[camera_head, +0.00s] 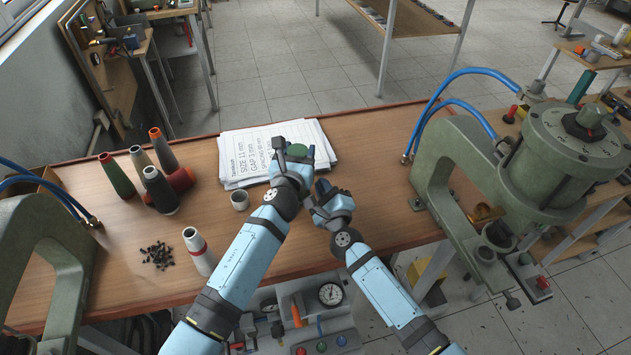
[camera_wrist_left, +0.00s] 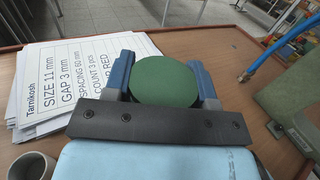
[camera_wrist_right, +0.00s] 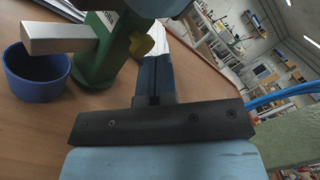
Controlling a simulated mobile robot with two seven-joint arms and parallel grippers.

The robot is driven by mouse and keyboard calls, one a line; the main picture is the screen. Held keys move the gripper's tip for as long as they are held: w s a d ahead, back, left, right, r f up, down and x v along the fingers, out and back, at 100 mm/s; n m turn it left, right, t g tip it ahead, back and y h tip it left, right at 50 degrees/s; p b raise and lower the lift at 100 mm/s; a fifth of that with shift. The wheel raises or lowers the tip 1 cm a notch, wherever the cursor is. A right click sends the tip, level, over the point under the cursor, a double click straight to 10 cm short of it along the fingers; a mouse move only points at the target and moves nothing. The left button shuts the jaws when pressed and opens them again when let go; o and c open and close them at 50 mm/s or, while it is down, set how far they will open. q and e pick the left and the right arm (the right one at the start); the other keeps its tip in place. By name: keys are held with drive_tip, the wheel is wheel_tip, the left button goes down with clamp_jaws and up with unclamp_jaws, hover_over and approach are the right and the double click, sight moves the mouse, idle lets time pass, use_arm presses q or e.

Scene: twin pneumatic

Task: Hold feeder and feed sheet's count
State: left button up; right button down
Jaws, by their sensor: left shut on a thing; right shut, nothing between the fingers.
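The feeder (camera_wrist_right: 100,55) is green, with a round green lid (camera_wrist_left: 165,83), a metal bar (camera_wrist_right: 58,38) at its side and a yellow knob (camera_wrist_right: 143,46). My left gripper (camera_head: 298,152) is shut on it, one finger on each side in the left wrist view. My right gripper (camera_head: 324,187) is shut and empty, just below and right of it in the head view. In the right wrist view its fingers (camera_wrist_right: 158,65) point close to the knob; contact cannot be told. A blue cup (camera_wrist_right: 35,75) is under the bar. The printed sheet (camera_wrist_left: 58,80) reads "COUNT 3 pcs".
A pale cup (camera_head: 240,200) is beside the papers. Green presses (camera_head: 440,160) flank the table. The table right of my grippers is clear.

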drive_tip(key=shift+w+a+r, duration=0.15)
drive_tip(key=shift+w+a, duration=0.15)
drive_tip(key=shift+a, duration=0.45)
idle(0.6)
drive_tip(key=shift+d, duration=0.1)
drive_tip(key=shift+s+d, duration=0.4)
drive_tip(key=shift+d, duration=0.25)
drive_tip(key=shift+s+d, duration=0.4)
drive_tip(key=shift+d, duration=0.35)
drive_tip(key=shift+s+d, duration=0.45)
drive_tip(key=shift+d, duration=0.25)
drive_tip(key=shift+s+d, duration=0.4)
drive_tip(key=shift+d, duration=0.35)
drive_tip(key=shift+s+d, duration=0.45)
drive_tip(key=shift+d, duration=0.25)
